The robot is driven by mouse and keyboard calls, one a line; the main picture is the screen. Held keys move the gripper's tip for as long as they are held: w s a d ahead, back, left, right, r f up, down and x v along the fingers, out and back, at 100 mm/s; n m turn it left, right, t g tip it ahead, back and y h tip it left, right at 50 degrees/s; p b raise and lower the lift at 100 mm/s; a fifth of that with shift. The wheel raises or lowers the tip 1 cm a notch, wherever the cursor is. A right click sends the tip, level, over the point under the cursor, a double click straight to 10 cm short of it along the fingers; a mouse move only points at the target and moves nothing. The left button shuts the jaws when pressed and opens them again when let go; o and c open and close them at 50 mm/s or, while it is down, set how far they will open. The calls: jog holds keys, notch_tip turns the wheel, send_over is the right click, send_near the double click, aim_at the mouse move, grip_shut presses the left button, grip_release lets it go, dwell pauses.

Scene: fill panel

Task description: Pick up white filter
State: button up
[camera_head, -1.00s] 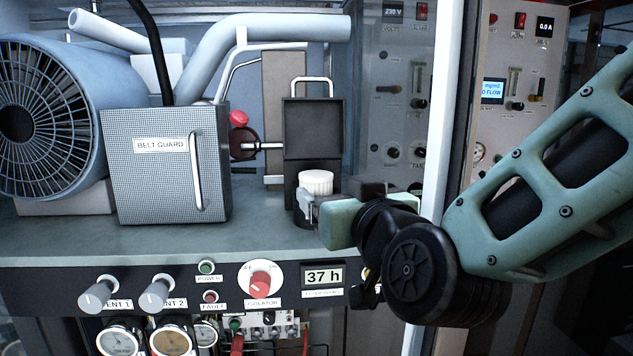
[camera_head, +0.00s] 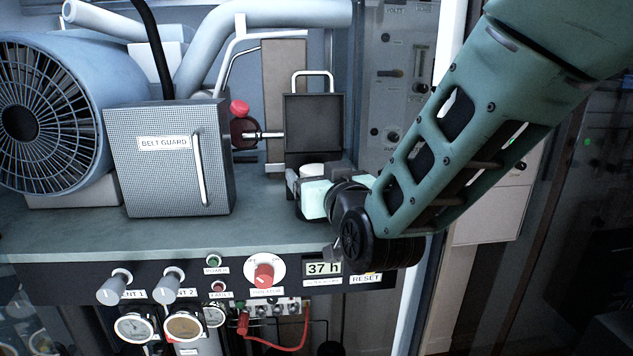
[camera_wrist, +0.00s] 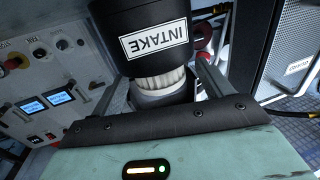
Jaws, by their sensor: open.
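The white filter (camera_head: 312,170) is a ribbed white cylinder in the black intake housing (camera_head: 314,125), below its box. In the head view only its top shows above my gripper (camera_head: 316,180). In the wrist view the filter (camera_wrist: 160,84) shows with its ribbed band against the black part labelled INTAKE (camera_wrist: 155,40). My gripper (camera_wrist: 164,86) is open, with one finger on each side of the filter. I cannot tell whether either finger touches it.
The belt guard (camera_head: 165,175) with its handle stands left of the intake. A red knob (camera_head: 240,107) and metal rod lie between them. The bench top (camera_head: 130,240) is clear in front. A white upright post (camera_head: 405,310) stands to the right.

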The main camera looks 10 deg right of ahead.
jog(key=shift+c, duration=0.3)
jog(key=c, duration=1)
jog(key=shift+c, duration=0.2)
